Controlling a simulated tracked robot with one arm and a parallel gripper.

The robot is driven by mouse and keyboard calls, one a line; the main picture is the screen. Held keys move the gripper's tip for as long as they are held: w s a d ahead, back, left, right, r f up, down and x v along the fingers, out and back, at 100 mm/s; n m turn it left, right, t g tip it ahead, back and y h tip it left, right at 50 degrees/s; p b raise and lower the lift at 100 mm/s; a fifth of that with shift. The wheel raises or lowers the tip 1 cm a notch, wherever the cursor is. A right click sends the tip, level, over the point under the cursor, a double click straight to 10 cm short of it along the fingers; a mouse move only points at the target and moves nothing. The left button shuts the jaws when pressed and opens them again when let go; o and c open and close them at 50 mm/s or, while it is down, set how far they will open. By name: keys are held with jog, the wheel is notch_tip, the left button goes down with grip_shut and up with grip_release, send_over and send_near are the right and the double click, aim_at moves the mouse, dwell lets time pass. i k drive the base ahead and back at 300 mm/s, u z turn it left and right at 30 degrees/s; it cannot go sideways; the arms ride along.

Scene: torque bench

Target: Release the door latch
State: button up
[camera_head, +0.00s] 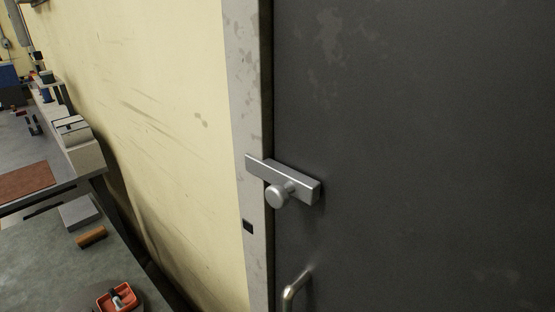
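The door (420,130) is a dark grey panel filling the right half of the view. A silver bar latch (300,182) with a round knob (277,196) is mounted at its left edge. The bar's left end reaches across the gap onto the light grey door frame (243,90). A curved metal door handle (296,288) shows below the latch, cut off by the bottom edge. The door looks closed against the frame. My gripper is not in view, and nothing touches the latch.
A yellow wall (150,100) lies left of the frame. A workbench (45,250) at lower left holds an orange-red tray (119,297), an orange-brown block (91,237) and a grey box (78,212). A small black square (248,227) sits on the frame below the latch.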

aim_at(284, 182)
jog(key=z, duration=0.1)
jog(key=i, duration=0.4)
jog(key=u, duration=3.65)
jog(key=i, duration=0.4)
jog(key=z, duration=2.7)
